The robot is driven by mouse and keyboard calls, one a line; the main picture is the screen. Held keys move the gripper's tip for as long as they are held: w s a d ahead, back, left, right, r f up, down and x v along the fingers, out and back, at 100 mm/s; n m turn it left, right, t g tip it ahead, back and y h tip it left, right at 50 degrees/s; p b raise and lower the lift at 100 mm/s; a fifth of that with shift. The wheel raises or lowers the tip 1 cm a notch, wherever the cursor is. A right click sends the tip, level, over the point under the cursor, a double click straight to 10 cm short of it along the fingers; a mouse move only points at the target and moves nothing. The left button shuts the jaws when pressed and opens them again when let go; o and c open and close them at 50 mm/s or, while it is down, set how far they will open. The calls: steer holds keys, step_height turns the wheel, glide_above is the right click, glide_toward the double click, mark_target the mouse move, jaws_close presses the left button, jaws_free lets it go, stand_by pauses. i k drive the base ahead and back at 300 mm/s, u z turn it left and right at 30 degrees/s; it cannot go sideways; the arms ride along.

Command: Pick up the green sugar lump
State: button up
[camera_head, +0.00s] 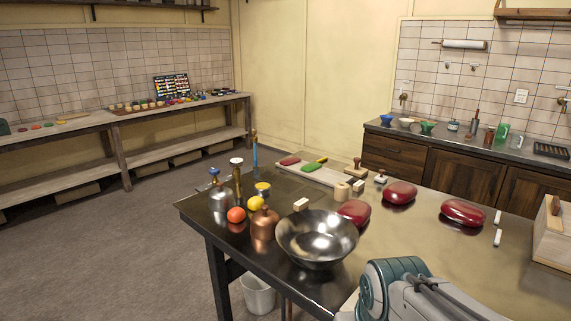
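A green lump (314,167), likely the green sugar lump, lies on a pale board (325,177) at the back of the dark-topped table (455,245). A small red lump (290,161) lies left of it on the same board. A yellow item (322,160) touches or overlaps the green lump's far edge; I cannot tell which. My arm shows at the bottom right, over the near part of the table. My gripper is out of the picture, so its fingers cannot be seen.
Three glossy red lumps, one at the right (463,212), lie mid-table. A wooden box (553,235) stands far right. The table's right middle is mostly clear.

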mark_target(310, 167)
steer(key=k, duration=1.65)
steer(key=u, duration=0.9)
steer(key=i, duration=6.45)
